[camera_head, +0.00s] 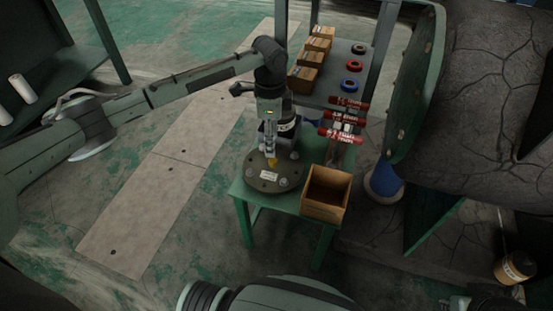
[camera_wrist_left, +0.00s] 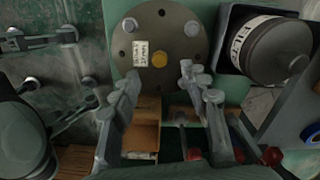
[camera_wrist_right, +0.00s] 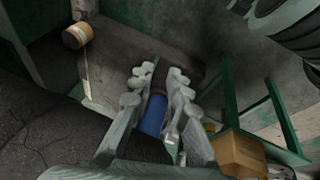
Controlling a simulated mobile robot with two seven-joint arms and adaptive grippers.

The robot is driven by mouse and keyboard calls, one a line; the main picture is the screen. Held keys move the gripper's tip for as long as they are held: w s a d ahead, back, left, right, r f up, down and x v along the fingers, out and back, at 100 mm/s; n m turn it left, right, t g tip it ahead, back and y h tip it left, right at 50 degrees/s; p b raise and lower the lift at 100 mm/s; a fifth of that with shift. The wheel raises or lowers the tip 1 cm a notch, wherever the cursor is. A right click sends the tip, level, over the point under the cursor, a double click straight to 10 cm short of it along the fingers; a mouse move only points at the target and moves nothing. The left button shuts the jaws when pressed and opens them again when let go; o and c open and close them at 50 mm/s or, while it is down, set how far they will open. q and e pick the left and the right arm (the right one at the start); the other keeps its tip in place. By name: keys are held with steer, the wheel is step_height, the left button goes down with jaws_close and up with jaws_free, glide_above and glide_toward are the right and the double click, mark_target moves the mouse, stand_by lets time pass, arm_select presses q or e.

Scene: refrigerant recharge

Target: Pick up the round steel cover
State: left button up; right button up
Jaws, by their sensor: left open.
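The round steel cover (camera_head: 261,183) is a dark flat disc with several bolts around its rim, a yellow centre piece and a white label. It lies on the small green table (camera_head: 240,190). My left gripper (camera_head: 270,148) points down above the cover in the head view. In the left wrist view its jaws (camera_wrist_left: 158,78) are apart and empty, and the cover (camera_wrist_left: 185,50) lies just beyond the fingertips. My right gripper (camera_wrist_right: 162,70) shows in the right wrist view with a gap between its fingers and nothing held, away from the cover.
An open brown box (camera_head: 325,190) stands right of the cover. A dark canister labelled FILTER (camera_wrist_left: 275,50) stands beside the cover. Red cylinders (camera_head: 345,115) lie behind the box. Small boxes (camera_head: 305,75) and red, blue and dark rings (camera_head: 351,85) sit on a rear shelf.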

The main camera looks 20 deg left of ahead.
mark_target(273, 159)
arm_select(q)
steer(key=shift+s+f, duration=0.25)
steer(key=shift+f, duration=0.8)
step_height(273, 159, down, 5)
steer(key=shift+w+d+r+b, duration=0.1)
steer(key=shift+w+b, duration=0.05)
steer(key=shift+b, duration=0.35)
arm_select(e)
steer(key=w+a+t, duration=0.1)
steer(key=w+a+r+t, duration=0.1)
steer(key=w+a, duration=0.1)
steer(key=shift+w+a+r+n+t+y, duration=0.15)
steer(key=shift+w+r+n+t+y, duration=0.15)
steer(key=shift+w+t+y, duration=0.1)
arm_select(q)
steer(key=shift+c, duration=0.6)
jaws_close()
steer(key=shift+w+r, duration=0.1)
